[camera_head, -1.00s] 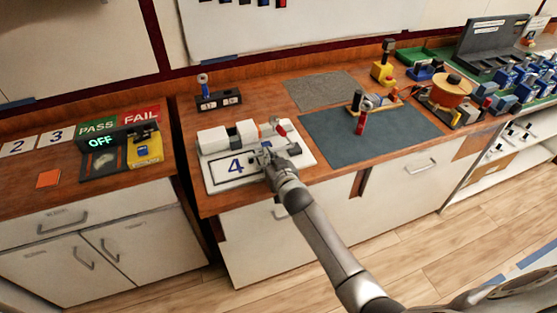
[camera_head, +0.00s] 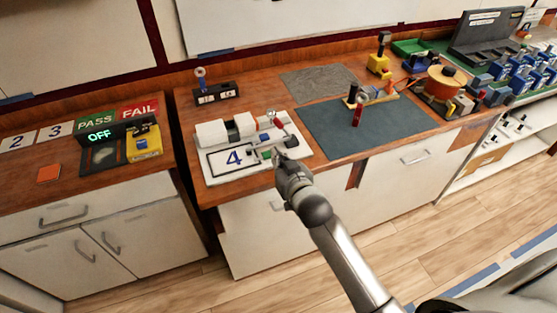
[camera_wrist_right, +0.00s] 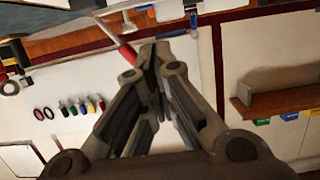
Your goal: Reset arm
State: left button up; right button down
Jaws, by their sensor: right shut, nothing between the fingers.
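My right gripper (camera_head: 274,149) is shut and empty, over the right part of the white board marked 4 (camera_head: 218,177) in the head view. The board carries a white cylindrical device (camera_head: 212,133) and a red-tipped lever (camera_head: 275,116) just behind the gripper. In the right wrist view the closed fingers (camera_wrist_right: 154,52) point up the picture, and a red handle (camera_wrist_right: 127,50) shows left of the fingertips. Whether the fingers touch anything on the board cannot be told. My left gripper is not in view.
A dark grey mat (camera_head: 335,138) with a red-handled clamp (camera_head: 358,112) lies right of the board. A yellow device (camera_head: 143,142) and a PASS/FAIL sign (camera_head: 118,116) stand on the left counter. A gap separates the counters. Blue breakers (camera_head: 530,72) crowd the far right.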

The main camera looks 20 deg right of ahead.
jog(key=shift+s, duration=0.2)
dwell(0.4)
jog(key=s+f+g+b, duration=0.15)
jog(key=s+f, duration=0.35)
jog(key=f, duration=0.6)
jog(key=s+f+n+g, duration=0.1)
jog(key=s+f+g, duration=0.3)
jog(key=f, duration=0.8)
jog(key=s+f+g+b, duration=0.1)
jog(key=s+f, duration=0.5)
jog(key=f, duration=0.5)
jog(key=s+d+f+g, duration=0.1)
jog(key=s+f+g, duration=0.1)
jog(key=s+f, duration=0.5)
jog(key=s+d+f+g+b, duration=0.1)
jog(key=s+f, duration=0.6)
jog(key=s, duration=0.9)
jog(key=s+d+f+n+g+b, duration=0.1)
jog(key=s+d+f+g, duration=0.1)
jog(key=s+f+g, duration=0.2)
jog(key=s+f, duration=0.3)
jog(key=s, duration=0.5)
jog(key=shift+s+d+g+h, duration=0.15)
jog(key=shift+d+g+h, duration=0.05)
jog(key=shift+g+h, duration=0.15)
